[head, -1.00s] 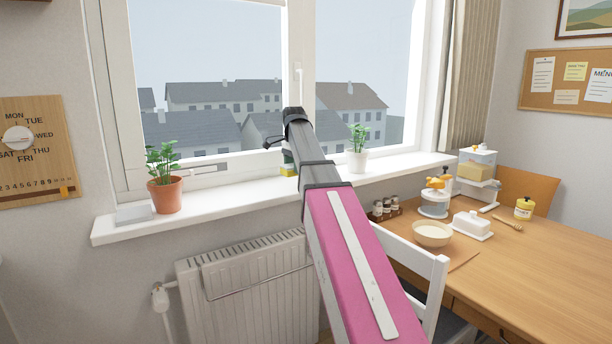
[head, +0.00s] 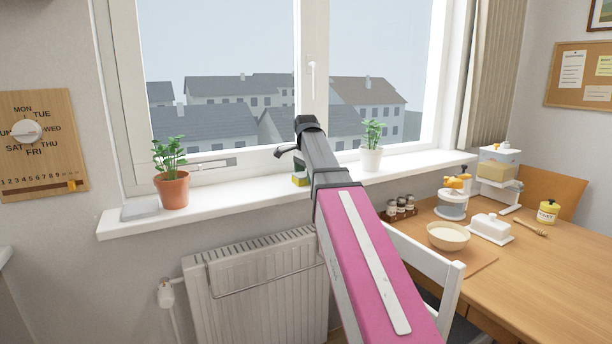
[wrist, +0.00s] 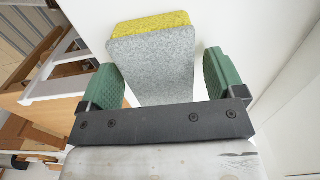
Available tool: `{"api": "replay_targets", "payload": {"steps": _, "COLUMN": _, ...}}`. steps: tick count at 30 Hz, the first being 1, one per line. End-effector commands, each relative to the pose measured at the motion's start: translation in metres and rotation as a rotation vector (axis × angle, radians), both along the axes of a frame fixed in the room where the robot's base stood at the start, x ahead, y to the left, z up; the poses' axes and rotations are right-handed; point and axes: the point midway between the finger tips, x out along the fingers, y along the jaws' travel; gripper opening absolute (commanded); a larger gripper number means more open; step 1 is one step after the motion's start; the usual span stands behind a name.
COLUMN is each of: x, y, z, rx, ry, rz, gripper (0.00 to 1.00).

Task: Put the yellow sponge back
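The yellow sponge (head: 300,180) lies on the window sill between the two plants, partly hidden by my arm. In the wrist view the sponge (wrist: 150,23) shows a yellow layer behind a grey slab-like layer (wrist: 155,60). My gripper (wrist: 165,70) has two green fingers spread on either side of it, with narrow gaps visible near the palm. It also shows in the head view (head: 298,168), mostly hidden behind my arm, close above the sill. I cannot tell whether the fingertips touch the sponge.
A flat grey tray (head: 139,208) lies at the sill's left end, beside a plant in a terracotta pot (head: 173,189). A white-potted plant (head: 371,158) stands right of my gripper. A radiator (head: 255,290), a chair (head: 425,260) and the table (head: 560,265) are below.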

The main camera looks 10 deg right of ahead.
Motion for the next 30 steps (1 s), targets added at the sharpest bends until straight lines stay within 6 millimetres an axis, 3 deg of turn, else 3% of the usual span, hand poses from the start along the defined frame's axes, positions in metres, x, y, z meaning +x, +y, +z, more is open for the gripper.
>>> {"api": "replay_targets", "payload": {"steps": 7, "x": 0.000, "y": 0.000, "z": 0.003, "rx": 0.000, "ry": 0.000, "rz": 0.000, "gripper": 0.88}}
{"api": "replay_targets", "payload": {"steps": 11, "x": 0.001, "y": 0.000, "z": 0.015, "rx": 0.000, "ry": -0.001, "rz": 0.000, "gripper": 0.88}}
{"api": "replay_targets", "payload": {"steps": 24, "x": 0.001, "y": 0.000, "z": 0.096, "rx": 0.000, "ry": -0.001, "rz": 0.000, "gripper": 0.88}}
{"api": "replay_targets", "payload": {"steps": 30, "x": 0.001, "y": 0.000, "z": 0.117, "rx": 0.000, "ry": -0.004, "rz": 0.000, "gripper": 0.88}}
